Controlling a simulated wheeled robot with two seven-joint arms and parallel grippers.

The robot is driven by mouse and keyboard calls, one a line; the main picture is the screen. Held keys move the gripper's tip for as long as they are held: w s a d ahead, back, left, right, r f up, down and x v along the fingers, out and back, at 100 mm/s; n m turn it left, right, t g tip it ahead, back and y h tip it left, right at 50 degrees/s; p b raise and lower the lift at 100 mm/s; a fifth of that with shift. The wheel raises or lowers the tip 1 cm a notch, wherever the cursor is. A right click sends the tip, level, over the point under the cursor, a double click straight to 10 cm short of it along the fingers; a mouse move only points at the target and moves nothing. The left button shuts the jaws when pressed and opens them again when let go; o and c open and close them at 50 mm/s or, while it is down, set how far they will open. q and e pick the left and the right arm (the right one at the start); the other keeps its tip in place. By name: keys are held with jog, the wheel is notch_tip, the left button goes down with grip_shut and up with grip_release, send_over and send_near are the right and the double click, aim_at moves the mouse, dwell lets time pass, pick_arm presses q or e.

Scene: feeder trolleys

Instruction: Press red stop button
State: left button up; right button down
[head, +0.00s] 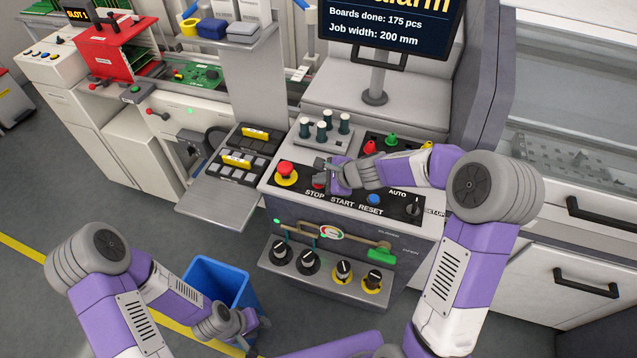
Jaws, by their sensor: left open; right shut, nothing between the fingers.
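The control panel (385,208) carries the printed labels STOP, START and RESET. A small red button (318,184) shows just above the STOP label, partly covered by my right gripper (322,176). My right gripper is shut and empty, with its fingertips over or at this button; I cannot tell whether they touch it. A larger red mushroom button on a yellow base (287,172) sits to the left. The button above START is hidden behind my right gripper. My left gripper (252,322) is open and empty, low beside the blue bin.
A blue button (373,199) and a selector knob (414,208) lie right of my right gripper. Several knobs line the lower shelf (330,283). The blue bin (217,280) stands on the floor. A monitor (390,25) rises at the back.

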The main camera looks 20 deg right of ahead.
aim_at(321, 187)
jog(key=shift+r, duration=0.1)
jog(key=shift+r+p, duration=0.75)
jog(key=shift+p, duration=0.05)
notch_tip(321, 187, up, 5)
jog(key=p, duration=0.4)
jog(key=shift+f, duration=0.15)
dwell(0.7)
